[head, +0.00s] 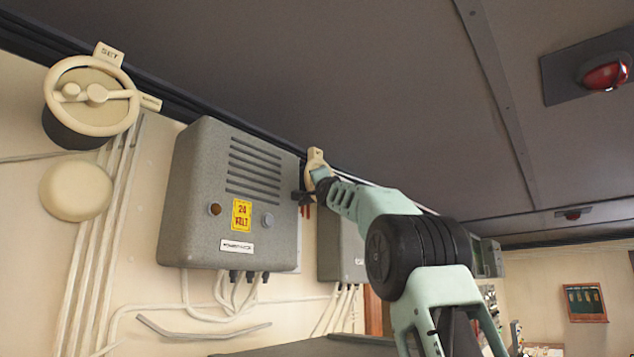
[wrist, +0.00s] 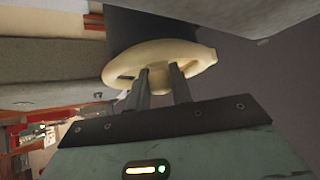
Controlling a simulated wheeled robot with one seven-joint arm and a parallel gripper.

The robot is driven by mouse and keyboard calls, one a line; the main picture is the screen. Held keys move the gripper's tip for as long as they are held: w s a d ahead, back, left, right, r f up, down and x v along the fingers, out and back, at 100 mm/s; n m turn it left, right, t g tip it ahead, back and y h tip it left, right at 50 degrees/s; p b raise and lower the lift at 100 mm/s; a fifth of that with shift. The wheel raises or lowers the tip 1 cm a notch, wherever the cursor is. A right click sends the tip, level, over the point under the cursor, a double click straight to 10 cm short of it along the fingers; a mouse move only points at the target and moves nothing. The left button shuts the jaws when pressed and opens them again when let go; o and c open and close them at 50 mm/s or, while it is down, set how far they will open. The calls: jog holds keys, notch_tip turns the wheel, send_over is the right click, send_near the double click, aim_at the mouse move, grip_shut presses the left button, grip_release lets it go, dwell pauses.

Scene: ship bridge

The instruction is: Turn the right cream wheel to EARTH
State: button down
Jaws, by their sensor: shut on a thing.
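The right cream wheel (head: 314,161) is high on the wall, past the large grey box, mostly hidden behind my arm in the head view. In the wrist view the cream wheel (wrist: 195,54) is seen nearly edge-on, with a dark base behind it. My gripper (wrist: 160,88) has its two fingers at the wheel, shut on its middle part. In the head view my gripper (head: 308,190) is small and partly hidden by my arm. A tab stands at the wheel's top; its lettering is too small to read, and I cannot see EARTH.
Another cream wheel (head: 94,93) with a SET tab is at the upper left. A large grey box (head: 205,200) marked 24 volt juts from the wall close left of my gripper. A smaller grey box (head: 341,245) is below it. The dark ceiling (head: 400,90) is close above.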

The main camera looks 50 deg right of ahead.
jog(key=shift+s+a+r, duration=0.15)
jog(key=shift+s+r, duration=0.05)
jog(key=shift+r, duration=0.25)
jog(key=c, duration=1.3)
grip_release()
jog(key=shift+w, duration=0.1)
jog(key=shift+o, duration=0.2)
jog(key=shift+f, duration=0.15)
jog(key=shift+w+f, duration=0.1)
jog(key=shift+f, duration=0.1)
jog(key=shift+s+f+b, duration=0.2)
jog(key=shift+b, duration=0.15)
jog(key=b+v, duration=0.8)
jog(key=v, duration=0.8)
jog(key=shift+s+a+b, duration=0.25)
jog(key=shift+s+b, duration=0.1)
jog(key=shift+b, duration=0.05)
